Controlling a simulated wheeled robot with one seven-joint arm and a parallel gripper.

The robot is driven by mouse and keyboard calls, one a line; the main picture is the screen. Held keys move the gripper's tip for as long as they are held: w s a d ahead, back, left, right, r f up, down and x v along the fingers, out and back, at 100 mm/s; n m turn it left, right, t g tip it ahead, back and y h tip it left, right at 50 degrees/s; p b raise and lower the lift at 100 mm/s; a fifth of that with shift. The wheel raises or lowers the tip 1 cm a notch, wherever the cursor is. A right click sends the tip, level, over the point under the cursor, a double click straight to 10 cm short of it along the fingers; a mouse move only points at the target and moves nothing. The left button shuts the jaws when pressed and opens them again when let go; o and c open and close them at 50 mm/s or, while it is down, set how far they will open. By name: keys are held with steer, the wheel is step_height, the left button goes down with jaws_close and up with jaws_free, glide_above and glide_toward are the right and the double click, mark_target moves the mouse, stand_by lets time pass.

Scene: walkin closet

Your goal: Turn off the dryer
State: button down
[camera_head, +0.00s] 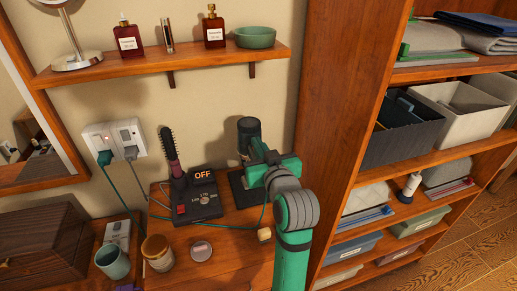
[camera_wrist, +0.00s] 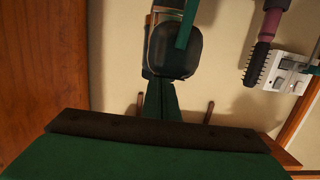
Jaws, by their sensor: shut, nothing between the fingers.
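A hair dryer (camera_head: 249,130) with a dark rounded head stands upright on a black base at the back right of the wooden cabinet top. In the wrist view the dark dryer head (camera_wrist: 174,52) is close in front of my fingers. My gripper (camera_head: 262,155) is beside the dryer, partly hidden by my wrist; in the wrist view its fingertips (camera_wrist: 160,84) are together and empty. I cannot tell whether they touch the dryer. Left of it, a black control unit (camera_head: 198,197) shows "OFF" on its display, with knobs and a red switch.
A round styling brush (camera_head: 170,150) stands upright by the control unit. A wall outlet (camera_head: 118,138) holds two plugs, with a red light lit. A shelf (camera_head: 160,62) with bottles is above; a tall shelf unit (camera_head: 340,110) bounds the right. Jars (camera_head: 158,252) stand at the front left.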

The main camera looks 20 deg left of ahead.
step_height(320, 180, up, 3)
steer(key=shift+w+a+r, duration=0.1)
steer(key=shift+w, duration=0.05)
steer(key=v, duration=0.3)
steer(key=r+v, duration=0.1)
steer(key=v, duration=0.4)
steer(key=shift+r, duration=0.45)
steer(key=shift+v, duration=0.75)
